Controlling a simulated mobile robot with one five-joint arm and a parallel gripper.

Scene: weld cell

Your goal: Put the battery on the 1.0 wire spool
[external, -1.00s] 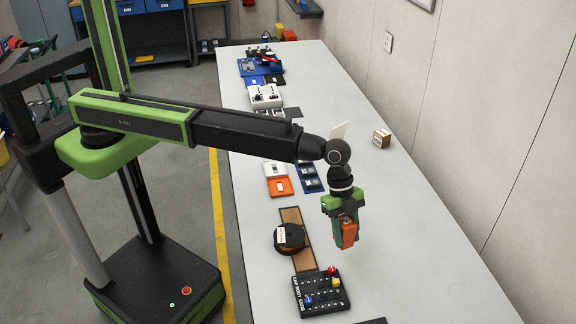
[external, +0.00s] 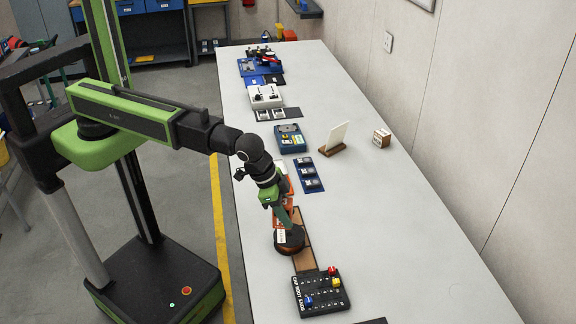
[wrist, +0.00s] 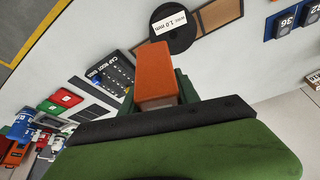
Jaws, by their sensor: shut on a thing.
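My gripper (external: 284,213) is shut on the orange battery (wrist: 154,72), which sits between the green jaws in the wrist view. In the external view the gripper is tilted and appears over or just behind the dark wire spool (external: 289,243). The spool lies flat on a brown board, and its white label reads 1.0 mm in the wrist view, where the spool (wrist: 176,36) shows just beyond the battery. The arm partly hides the battery in the external view. I cannot tell whether the battery touches the spool.
A brown board (external: 304,260) lies under the spool. A black board with coloured pieces (external: 320,293) lies in front of it.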

